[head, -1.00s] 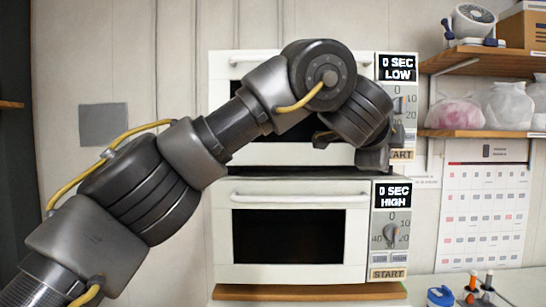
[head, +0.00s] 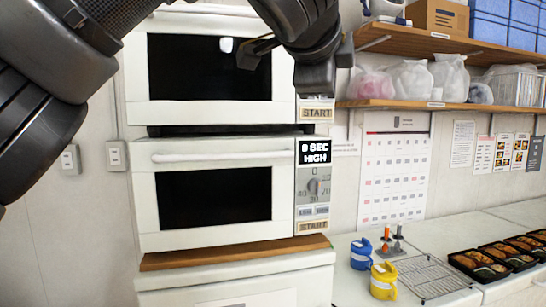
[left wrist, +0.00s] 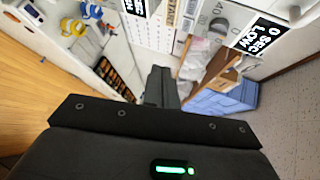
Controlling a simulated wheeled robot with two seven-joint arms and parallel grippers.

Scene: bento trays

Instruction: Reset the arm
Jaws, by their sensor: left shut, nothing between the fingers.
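My left arm comes in from the left across the top of the head view, bent, with its wrist in front of the upper microwave (head: 180,111). My left gripper (left wrist: 160,88) shows in the left wrist view with its fingers together and nothing between them. The lower microwave (head: 146,225) has its door closed and its display reads 0 SEC HIGH. The upper door also looks closed; its display is hidden by my arm in the head view, but the left wrist view shows a display reading 0 SEC LOW. My right gripper is not in view.
To the right, the counter holds a blue cup (head: 360,255), a yellow cup (head: 383,282), a wire rack (head: 435,279) and several bento trays (head: 465,264). Wooden shelves (head: 420,104) with bags hang above. A wooden board (head: 235,255) lies under the lower microwave.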

